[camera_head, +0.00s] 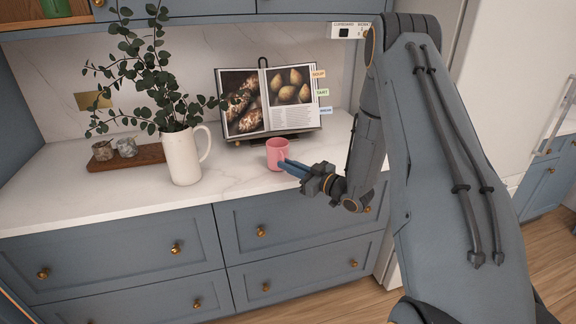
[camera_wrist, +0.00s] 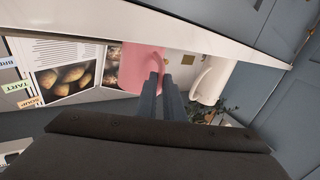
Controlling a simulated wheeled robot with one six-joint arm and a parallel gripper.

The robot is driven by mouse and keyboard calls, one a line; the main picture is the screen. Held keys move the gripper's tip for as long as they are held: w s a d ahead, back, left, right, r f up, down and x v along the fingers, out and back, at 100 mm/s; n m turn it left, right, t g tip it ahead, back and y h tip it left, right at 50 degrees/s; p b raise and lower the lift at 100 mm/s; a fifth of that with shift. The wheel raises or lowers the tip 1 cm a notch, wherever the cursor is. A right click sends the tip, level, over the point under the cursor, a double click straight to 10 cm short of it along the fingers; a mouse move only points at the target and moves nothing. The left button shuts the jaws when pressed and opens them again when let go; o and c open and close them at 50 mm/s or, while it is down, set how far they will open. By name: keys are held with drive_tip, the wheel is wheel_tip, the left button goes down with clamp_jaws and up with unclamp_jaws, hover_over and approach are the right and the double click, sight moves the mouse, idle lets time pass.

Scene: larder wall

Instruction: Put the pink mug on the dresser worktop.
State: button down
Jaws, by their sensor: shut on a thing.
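The pink mug (camera_head: 277,153) is upright at the worktop (camera_head: 235,180) of the blue dresser, in front of the open cookbook. I cannot tell for sure whether its base touches the worktop. My gripper (camera_head: 287,166) reaches in from the right and is shut on the mug's handle side. In the wrist view the pink mug (camera_wrist: 140,65) lies past the tips of my gripper (camera_wrist: 159,80), with its handle between the fingers. The fingers hide part of the handle.
A white jug (camera_head: 182,155) with leafy branches stands left of the mug. A wooden board (camera_head: 128,159) with two small stone pots is further left. The open cookbook (camera_head: 270,103) on its stand is behind. Bare worktop lies between jug and mug and along the front.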

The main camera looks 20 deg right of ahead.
drive_tip(key=shift+f, duration=0.1)
drive_tip(key=c, duration=2.3)
unclamp_jaws()
drive_tip(key=shift+f, duration=0.1)
drive_tip(key=o, duration=0.4)
drive_tip(key=shift+o, duration=0.2)
drive_tip(key=shift+s+r, duration=0.1)
drive_tip(key=shift+r, duration=0.15)
drive_tip(key=b+v, duration=0.3)
drive_tip(key=v, duration=0.9)
drive_tip(key=s+a+m+g+h, duration=0.2)
drive_tip(key=s+a+g+h, duration=0.1)
drive_tip(key=s, duration=0.4)
drive_tip(key=s+a+m+g+h, duration=0.3)
drive_tip(key=s+g, duration=0.3)
drive_tip(key=s, duration=0.2)
drive_tip(key=s+a+r+m+g+h, duration=0.1)
drive_tip(key=s+a+g+h, duration=0.3)
drive_tip(key=s, duration=0.4)
drive_tip(key=shift+a+m+g, duration=0.45)
drive_tip(key=shift+m+g, duration=0.05)
drive_tip(key=shift+m, duration=0.4)
